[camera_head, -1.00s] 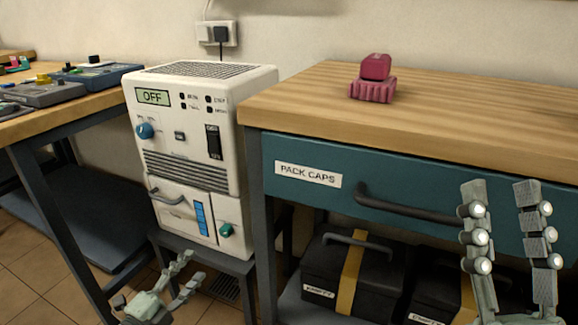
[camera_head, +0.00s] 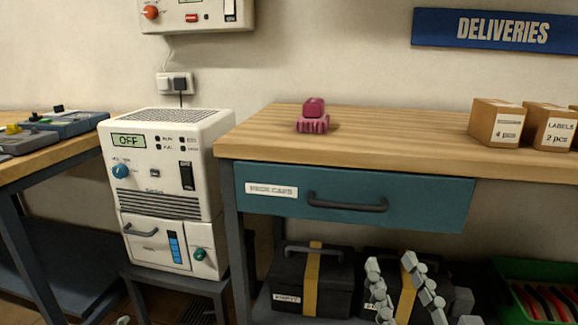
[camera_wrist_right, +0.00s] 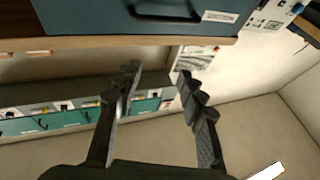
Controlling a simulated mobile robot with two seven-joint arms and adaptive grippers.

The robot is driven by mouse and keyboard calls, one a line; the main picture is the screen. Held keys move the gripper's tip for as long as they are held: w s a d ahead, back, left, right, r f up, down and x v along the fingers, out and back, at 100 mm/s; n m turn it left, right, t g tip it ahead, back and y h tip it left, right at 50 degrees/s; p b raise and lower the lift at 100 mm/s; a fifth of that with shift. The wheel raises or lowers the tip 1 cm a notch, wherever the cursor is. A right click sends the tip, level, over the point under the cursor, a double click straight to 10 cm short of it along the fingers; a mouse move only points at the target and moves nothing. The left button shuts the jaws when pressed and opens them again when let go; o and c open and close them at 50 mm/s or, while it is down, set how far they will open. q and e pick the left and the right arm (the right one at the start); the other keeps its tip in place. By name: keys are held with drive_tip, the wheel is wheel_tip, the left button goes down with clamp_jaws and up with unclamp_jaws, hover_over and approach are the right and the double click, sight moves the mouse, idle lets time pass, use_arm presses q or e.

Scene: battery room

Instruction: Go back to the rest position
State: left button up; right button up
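My right gripper (camera_head: 391,263) is at the lower part of the head view, in front of the black cases under the bench. Its two fingers are apart with nothing between them. The right wrist view also shows its fingers (camera_wrist_right: 158,72) spread and empty, with the drawer beyond. Of my left gripper, only a small tip (camera_head: 122,320) seems to show at the bottom left edge of the head view; the rest is out of the picture.
A wooden bench (camera_head: 400,135) has a closed teal drawer (camera_head: 290,207) with a dark handle. A pink part (camera_head: 313,117) and cardboard boxes (camera_head: 497,124) stand on it. A white OFF unit (camera_head: 165,165) is at left. Black cases (camera_head: 290,280) and a green bin (camera_head: 535,270) are below.

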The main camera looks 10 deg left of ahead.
drive_tip(key=d+f+g+h+p, duration=0.25)
drive_tip(key=d+f+g, duration=0.2)
drive_tip(key=f, duration=0.65)
drive_tip(key=d+f+g+h+p, duration=0.2)
drive_tip(key=d+f+g+p, duration=0.3)
drive_tip(key=f, duration=0.5)
use_arm(q)
drive_tip(key=s+d+f+n+g+p, duration=0.3)
drive_tip(key=s+d+f+n+g, duration=0.1)
drive_tip(key=s+d+n+g, duration=0.6)
drive_tip(key=s+d+g, duration=0.3)
drive_tip(key=s, duration=0.2)
drive_tip(key=shift+s+h, duration=0.3)
drive_tip(key=shift+s, duration=0.1)
use_arm(e)
drive_tip(key=s+d+f+m+g+h, duration=0.1)
drive_tip(key=s+d+f+g, duration=0.3)
drive_tip(key=s+f, duration=0.1)
drive_tip(key=s+d+f+g+h, duration=0.2)
drive_tip(key=s+d+f+g, duration=0.2)
drive_tip(key=s, duration=0.4)
drive_tip(key=shift+f+m+g, duration=0.35)
drive_tip(key=shift+f+m, duration=0.05)
drive_tip(key=shift+f, duration=0.5)
